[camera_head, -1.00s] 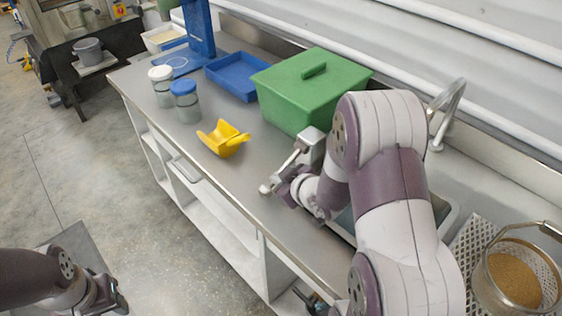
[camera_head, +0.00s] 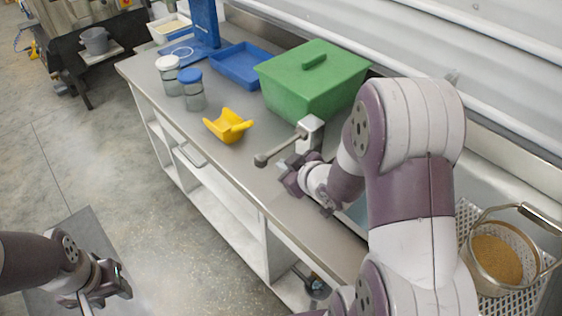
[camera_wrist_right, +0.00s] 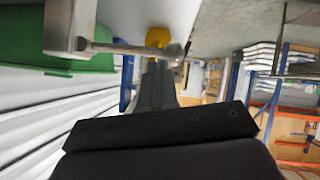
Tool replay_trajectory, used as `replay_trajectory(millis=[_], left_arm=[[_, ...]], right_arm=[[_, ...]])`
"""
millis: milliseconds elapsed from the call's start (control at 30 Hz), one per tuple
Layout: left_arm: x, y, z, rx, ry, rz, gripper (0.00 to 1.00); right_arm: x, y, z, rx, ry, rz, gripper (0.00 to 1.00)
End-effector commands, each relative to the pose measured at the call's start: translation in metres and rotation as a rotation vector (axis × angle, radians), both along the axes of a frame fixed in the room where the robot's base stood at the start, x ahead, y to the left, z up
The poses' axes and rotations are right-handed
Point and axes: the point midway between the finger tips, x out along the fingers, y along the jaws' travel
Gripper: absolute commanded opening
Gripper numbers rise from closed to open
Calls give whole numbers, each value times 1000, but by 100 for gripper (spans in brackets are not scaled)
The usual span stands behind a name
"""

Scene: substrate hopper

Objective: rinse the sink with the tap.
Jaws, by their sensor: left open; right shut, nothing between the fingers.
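The sink (camera_head: 357,213) is a bluish grey basin in the counter, mostly hidden by my right arm. The curved metal tap is almost fully hidden behind that arm; only a bit of it (camera_head: 452,77) shows. A grey block with a long lever (camera_head: 281,149) stands on the counter by the green box; the lever also shows in the right wrist view (camera_wrist_right: 130,48). My right gripper (camera_head: 289,172) is shut and empty, just to the right of the lever and close to it; I cannot tell whether they touch. My left gripper (camera_head: 122,284) is open and empty over the floor.
A lidded green box (camera_head: 300,92) stands behind the lever. A yellow scoop (camera_head: 228,125), two jars (camera_head: 191,90) and a blue tray (camera_head: 240,68) are further left. A pot of brown grains (camera_head: 497,262) sits on a perforated tray at the right. The counter's front strip is clear.

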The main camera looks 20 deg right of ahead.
Motion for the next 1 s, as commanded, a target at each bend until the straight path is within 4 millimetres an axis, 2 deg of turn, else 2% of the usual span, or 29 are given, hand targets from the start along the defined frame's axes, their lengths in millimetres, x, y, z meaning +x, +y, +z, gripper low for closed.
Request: replay_trajectory(millis=[100,300,833,933,1000], left_arm=[[0,0,3,0,0,0,45],[0,0,5,0,0,0,45],[0,0,5,0,0,0,45],[0,0,5,0,0,0,45],[0,0,5,0,0,0,45]], right_arm=[[-20,-1,12,0,-1,-3,0],[-38,-2,21,0,-1,-2,0],[-40,-2,22,1,0,-2,0],[-46,-7,12,-6,53,-28,0],[-63,-25,-7,-13,188,-135,0]])
